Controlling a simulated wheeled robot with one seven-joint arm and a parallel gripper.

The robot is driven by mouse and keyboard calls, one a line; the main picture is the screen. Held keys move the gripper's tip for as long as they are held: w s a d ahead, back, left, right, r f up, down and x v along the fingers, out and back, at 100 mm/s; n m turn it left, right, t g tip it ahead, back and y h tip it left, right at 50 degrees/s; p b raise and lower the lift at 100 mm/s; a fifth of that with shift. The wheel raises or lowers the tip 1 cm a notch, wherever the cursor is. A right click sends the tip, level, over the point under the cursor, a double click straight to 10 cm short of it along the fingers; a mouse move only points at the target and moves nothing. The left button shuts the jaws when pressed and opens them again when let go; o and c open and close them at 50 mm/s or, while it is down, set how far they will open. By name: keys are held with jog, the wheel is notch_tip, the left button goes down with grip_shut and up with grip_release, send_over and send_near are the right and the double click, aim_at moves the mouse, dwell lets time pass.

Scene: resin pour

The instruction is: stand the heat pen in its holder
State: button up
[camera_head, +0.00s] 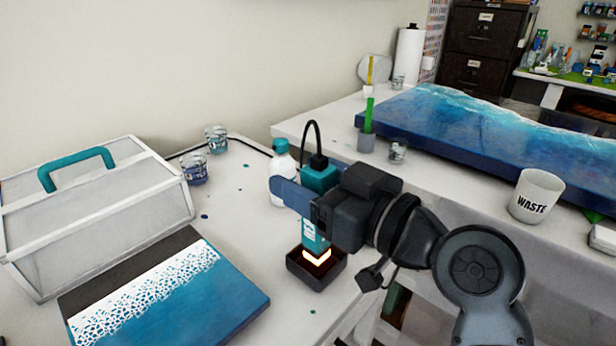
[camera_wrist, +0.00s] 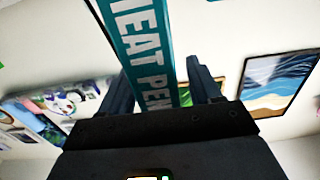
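The teal heat pen (camera_head: 318,178) stands about upright, with a black cable looping from its top. Its glowing lower end (camera_head: 317,257) is at the mouth of the square black holder (camera_head: 316,279); how deep it sits is hard to tell. My gripper (camera_head: 292,194) is level with the pen's upper body, and a blue finger crosses in front of it. In the wrist view the pen's lettered side (camera_wrist: 145,45) runs between my two fingers (camera_wrist: 163,88), with a visible gap at the right finger. The gripper looks open around the pen.
A white bottle (camera_head: 283,165) stands close behind the pen. A white case (camera_head: 95,215) and a blue lace-edged panel (camera_head: 170,295) lie left. Small cups (camera_head: 194,168) stand at the back. A waste cup (camera_head: 537,195) and a large blue slab (camera_head: 450,130) are on the right bench.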

jog(key=shift+o, duration=0.4)
jog(key=shift+d, duration=0.1)
jog(key=shift+s+d+f, duration=0.1)
jog(key=shift+s+d, duration=0.15)
jog(key=shift+d, duration=0.05)
jog(key=b+v, duration=0.1)
jog(key=v, duration=0.6)
